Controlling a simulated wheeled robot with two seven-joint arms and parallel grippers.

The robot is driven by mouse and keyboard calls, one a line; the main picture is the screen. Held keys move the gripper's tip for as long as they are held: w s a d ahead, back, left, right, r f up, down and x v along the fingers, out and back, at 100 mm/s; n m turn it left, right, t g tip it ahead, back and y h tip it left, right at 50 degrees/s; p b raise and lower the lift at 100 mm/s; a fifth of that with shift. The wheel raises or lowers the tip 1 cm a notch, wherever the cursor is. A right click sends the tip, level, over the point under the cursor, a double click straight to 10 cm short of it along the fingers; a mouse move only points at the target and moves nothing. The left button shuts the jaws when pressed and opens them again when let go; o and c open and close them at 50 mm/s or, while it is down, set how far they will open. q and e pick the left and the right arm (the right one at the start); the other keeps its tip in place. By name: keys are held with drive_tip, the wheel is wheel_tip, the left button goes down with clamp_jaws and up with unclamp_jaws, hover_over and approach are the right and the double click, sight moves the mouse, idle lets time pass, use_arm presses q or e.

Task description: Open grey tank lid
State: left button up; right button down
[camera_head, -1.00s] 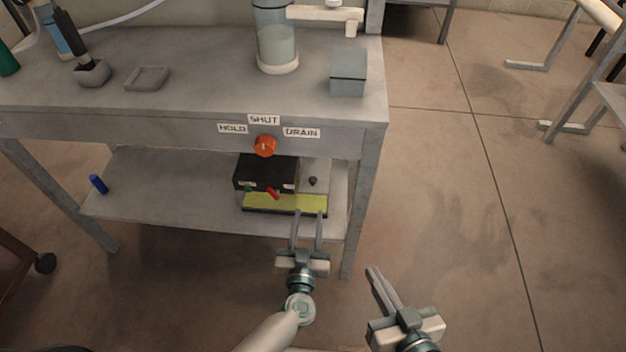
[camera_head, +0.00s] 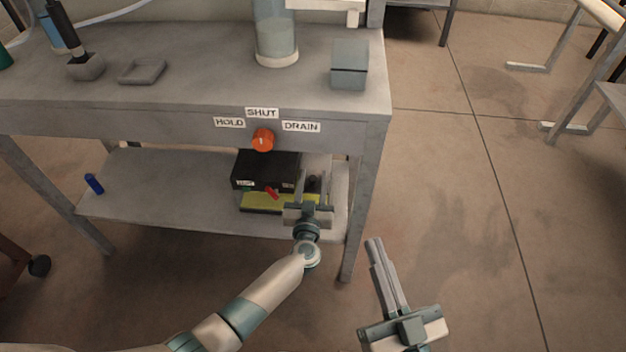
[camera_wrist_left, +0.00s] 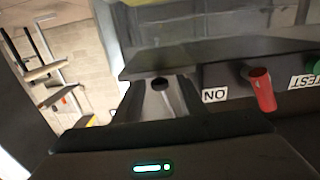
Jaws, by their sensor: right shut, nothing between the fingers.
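A unit with a black box (camera_head: 262,171) and a yellow front band (camera_head: 262,203) stands on the lower shelf. At its right is a grey section with a small dark knob (camera_head: 314,181), which I take as the grey tank lid; it looks closed. The knob also shows in the left wrist view (camera_wrist_left: 160,84). My left gripper (camera_head: 313,178) is open, its two fingers apart, reaching over the grey section on either side of the knob in the head view. Whether they touch it I cannot tell. My right gripper (camera_head: 374,243) is shut and empty, over the floor right of the bench.
A red lever (camera_head: 272,192), also in the wrist view (camera_wrist_left: 262,90), sits close left of the knob. An orange dial (camera_head: 263,140) is on the bench edge (camera_head: 190,124) above. A bench leg (camera_head: 355,220) stands right of my left gripper.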

use_arm(q)
drive_tip(key=shift+w, duration=0.25)
use_arm(e)
drive_tip(key=shift+s+r, duration=0.1)
drive_tip(key=shift+r, duration=0.2)
use_arm(q)
clamp_jaws()
use_arm(e)
drive_tip(key=shift+f, duration=0.1)
